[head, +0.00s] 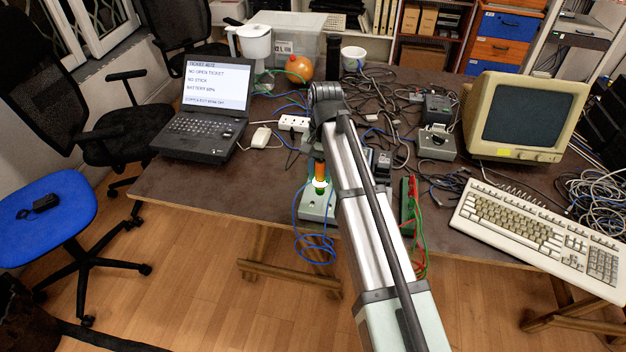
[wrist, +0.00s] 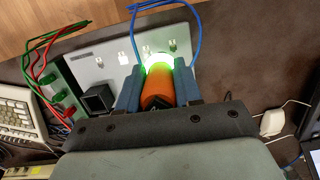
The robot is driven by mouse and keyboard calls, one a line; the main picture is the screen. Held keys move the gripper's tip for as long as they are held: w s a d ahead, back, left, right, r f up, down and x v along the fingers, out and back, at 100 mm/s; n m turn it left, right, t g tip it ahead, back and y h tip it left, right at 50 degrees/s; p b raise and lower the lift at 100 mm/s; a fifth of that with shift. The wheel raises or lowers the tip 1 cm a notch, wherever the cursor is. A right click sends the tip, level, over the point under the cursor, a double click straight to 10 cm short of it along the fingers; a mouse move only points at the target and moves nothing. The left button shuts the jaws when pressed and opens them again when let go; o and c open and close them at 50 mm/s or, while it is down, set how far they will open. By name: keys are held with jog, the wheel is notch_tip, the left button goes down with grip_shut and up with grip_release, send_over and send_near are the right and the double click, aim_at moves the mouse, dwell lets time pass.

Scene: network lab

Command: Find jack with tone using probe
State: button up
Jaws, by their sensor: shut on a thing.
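My gripper (wrist: 158,92) is shut on an orange probe (wrist: 157,90), with a blue-grey finger on each side. The probe's tip glows green-white in the wrist view and lies over the pale jack plate (wrist: 100,65). Several small jacks (wrist: 171,44) show in a row on the plate. A blue cable (wrist: 196,30) runs near the tip. I cannot tell whether the tip touches a jack. In the head view the probe (head: 320,172) stands roughly upright over the plate (head: 312,208), left of my arm, with a green glow near its lower end.
A green board (head: 407,205) with red and green wires lies right of my arm. The front left tabletop is clear.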

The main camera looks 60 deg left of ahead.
jog(key=shift+w+d+f, duration=0.35)
jog(key=shift+f, duration=0.2)
jog(key=shift+w+d+f, duration=0.3)
jog(key=shift+d+f, duration=0.05)
jog(key=shift+f, duration=0.2)
jog(key=shift+w+d+f, duration=0.35)
jog(key=shift+f, duration=0.2)
dwell(1.0)
notch_tip(320, 180, up, 4)
jog(key=shift+f, duration=0.25)
dwell(0.4)
jog(key=w+d+f, duration=0.3)
jog(key=shift+w+d+f, duration=0.25)
jog(key=shift+d, duration=0.05)
dwell(0.6)
